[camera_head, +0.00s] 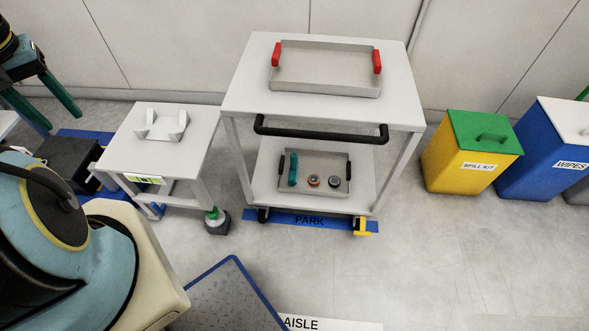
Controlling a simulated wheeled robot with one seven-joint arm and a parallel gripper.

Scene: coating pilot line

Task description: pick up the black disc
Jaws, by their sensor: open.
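The black disc (335,182) appears to be the small dark round piece in a shallow grey tray (316,193) on the lower shelf of the white cart (240,100). A copper-brown round piece (313,181) lies just left of it, and a teal upright piece (293,170) stands at the tray's left. My gripper (62,119) is at the upper left, its two teal fingers apart and empty, far from the cart and disc.
The cart's top holds a tray with red handles (325,88); a black push bar (320,133) crosses above the lower shelf. A small white table (120,145) stands left, a yellow spill kit bin (460,165) and blue wipes bin (535,165) right. Floor in front is mostly clear.

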